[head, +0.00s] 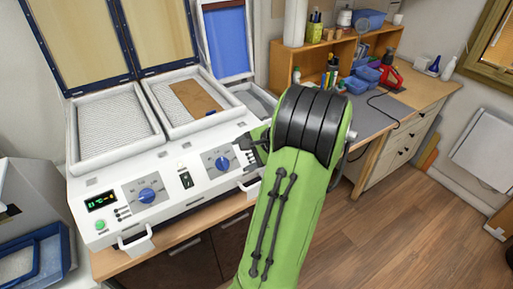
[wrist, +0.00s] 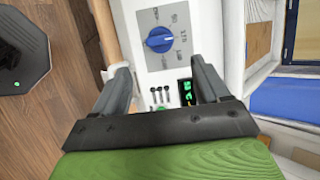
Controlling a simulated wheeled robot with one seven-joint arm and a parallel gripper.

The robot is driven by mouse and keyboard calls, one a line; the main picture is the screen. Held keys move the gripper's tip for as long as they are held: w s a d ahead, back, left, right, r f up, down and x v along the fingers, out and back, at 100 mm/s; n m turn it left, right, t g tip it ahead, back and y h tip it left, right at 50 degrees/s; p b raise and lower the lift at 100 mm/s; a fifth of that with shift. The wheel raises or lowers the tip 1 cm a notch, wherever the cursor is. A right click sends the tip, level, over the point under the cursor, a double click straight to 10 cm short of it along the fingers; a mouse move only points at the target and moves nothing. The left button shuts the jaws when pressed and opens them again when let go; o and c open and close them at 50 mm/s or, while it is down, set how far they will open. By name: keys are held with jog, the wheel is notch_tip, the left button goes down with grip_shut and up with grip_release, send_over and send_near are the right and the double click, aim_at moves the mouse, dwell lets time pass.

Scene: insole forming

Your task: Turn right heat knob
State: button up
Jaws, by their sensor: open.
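The right heat knob (head: 222,163) is a blue dial on a grey scale plate on the machine's white front panel. It also shows in the wrist view (wrist: 158,40), beyond the fingertips. My gripper (head: 254,146) is over the right end of the panel, to the right of this knob and apart from it. In the wrist view, my gripper (wrist: 162,76) is open and empty, with levers and a lit display (wrist: 186,92) seen between the fingers. In the head view, my arm and gripper hide that display.
A second blue knob (head: 147,195), a lit display (head: 100,202) and a green button (head: 100,225) are on the left of the panel. A black switch (head: 186,180) sits between the knobs. White handles (head: 135,240) stick out in front. A desk (head: 385,120) with tools stands at right.

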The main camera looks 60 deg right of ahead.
jog(key=v, duration=0.7)
jog(key=shift+p, duration=0.3)
